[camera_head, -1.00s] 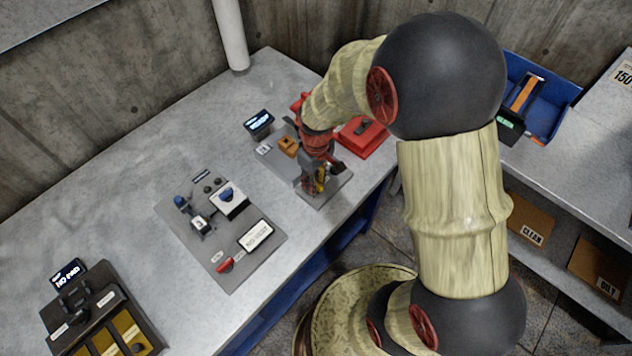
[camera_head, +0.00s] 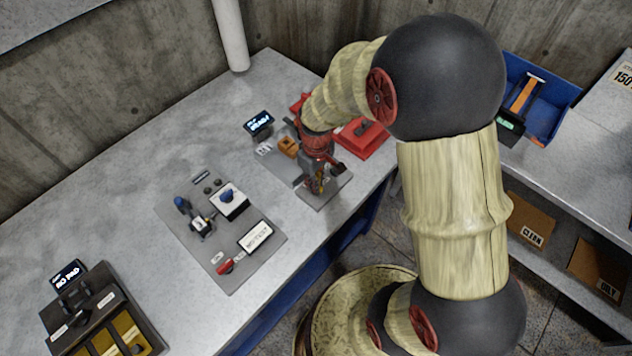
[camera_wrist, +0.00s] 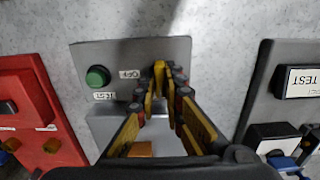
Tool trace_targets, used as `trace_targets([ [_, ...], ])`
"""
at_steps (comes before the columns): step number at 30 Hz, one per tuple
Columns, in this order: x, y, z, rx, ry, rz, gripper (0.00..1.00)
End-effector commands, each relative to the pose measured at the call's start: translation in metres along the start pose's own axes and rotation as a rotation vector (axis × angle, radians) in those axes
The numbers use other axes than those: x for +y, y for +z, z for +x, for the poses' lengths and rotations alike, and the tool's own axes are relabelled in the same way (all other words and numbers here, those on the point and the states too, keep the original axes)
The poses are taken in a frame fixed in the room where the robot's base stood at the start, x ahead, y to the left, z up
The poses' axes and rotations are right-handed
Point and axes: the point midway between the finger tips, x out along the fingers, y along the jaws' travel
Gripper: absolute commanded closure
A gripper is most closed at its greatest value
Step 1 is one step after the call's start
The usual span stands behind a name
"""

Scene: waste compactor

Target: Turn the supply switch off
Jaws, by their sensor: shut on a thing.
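My gripper (camera_head: 315,181) is over the front end of a grey panel on the bench. In the wrist view its fingers (camera_wrist: 160,88) are closed in around a small yellow switch lever (camera_wrist: 159,72), which stands up from the grey panel (camera_wrist: 185,50). The fingertips hide the lever's lower part. A small label beside it appears upside down and seems to read OFF. A green button (camera_wrist: 97,77) with a TEST label is to the left on the same panel. I take the yellow lever as the supply switch, though no supply label is legible.
A red box (camera_head: 362,137) sits close behind my gripper. A small display (camera_head: 258,122) stands at the panel's far end. The bench's back left is clear.

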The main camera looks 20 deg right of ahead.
Motion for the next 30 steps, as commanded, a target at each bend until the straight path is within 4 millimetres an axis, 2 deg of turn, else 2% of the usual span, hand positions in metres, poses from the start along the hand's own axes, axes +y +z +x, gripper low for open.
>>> trace_targets([
  [8, 0.0000, 0.0001, -0.0004, 0.000, 0.000, 0.026, 1.00],
  [14, -0.0002, 0.0004, -0.0010, -0.002, -0.001, 0.118, 1.00],
  [30, 0.0000, 0.0000, -0.0016, -0.001, 0.000, 0.602, 1.00],
])
